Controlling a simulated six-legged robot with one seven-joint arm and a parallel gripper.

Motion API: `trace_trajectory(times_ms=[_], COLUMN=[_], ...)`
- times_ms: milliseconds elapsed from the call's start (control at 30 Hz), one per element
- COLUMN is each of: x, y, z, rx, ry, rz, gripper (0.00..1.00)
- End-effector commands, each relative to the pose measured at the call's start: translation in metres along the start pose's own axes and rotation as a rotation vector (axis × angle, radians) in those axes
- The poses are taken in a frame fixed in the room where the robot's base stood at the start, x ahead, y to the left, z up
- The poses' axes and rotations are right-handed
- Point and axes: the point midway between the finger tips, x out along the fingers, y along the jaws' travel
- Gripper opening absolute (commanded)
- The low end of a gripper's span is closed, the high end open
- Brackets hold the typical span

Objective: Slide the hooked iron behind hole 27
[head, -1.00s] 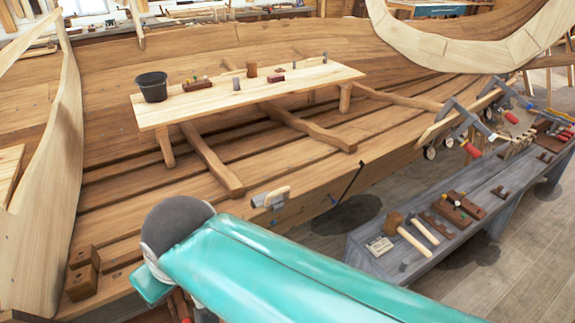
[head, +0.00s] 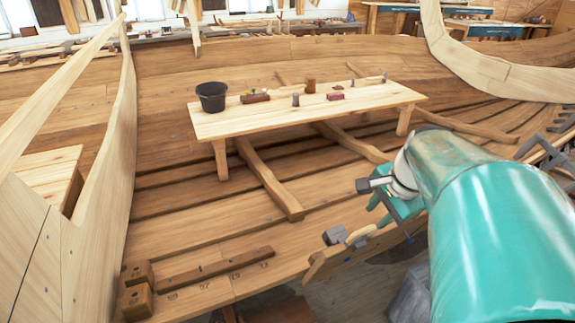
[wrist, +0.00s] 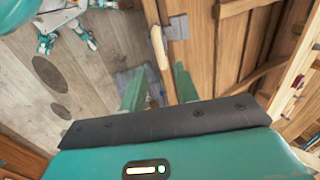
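A grey metal block with a pale wooden handle, which I take for the hooked iron (head: 337,235), sits at the near edge of the planking in the head view. In the wrist view its wooden handle (wrist: 159,47) and grey block (wrist: 178,27) lie just beyond the fingertips. My gripper (wrist: 160,78) is open, its two teal fingers apart with nothing held between them. In the head view my gripper (head: 388,205) is above and right of the iron, partly hidden by my arm. Small number marks (head: 205,287) run along the plank at lower left; I cannot surely read 27.
A light bench (head: 300,115) carries a black bucket (head: 211,97) and small tools. A tall pale frame (head: 112,170) stands at left. Floor (wrist: 90,75) shows below the hull edge.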

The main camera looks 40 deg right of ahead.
Motion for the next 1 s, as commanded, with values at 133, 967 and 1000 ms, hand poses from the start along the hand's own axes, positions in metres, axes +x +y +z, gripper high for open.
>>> trace_trajectory(times_ms=[133,967,1000], x=[0.015,0.083,0.083], y=[0.002,0.001,0.000], z=[0.001,0.003,0.003], rx=[-0.005,-0.006,-0.006], ry=[-0.003,0.000,0.000], rz=[0.003,0.000,0.000], gripper=[0.31,0.31,0.31])
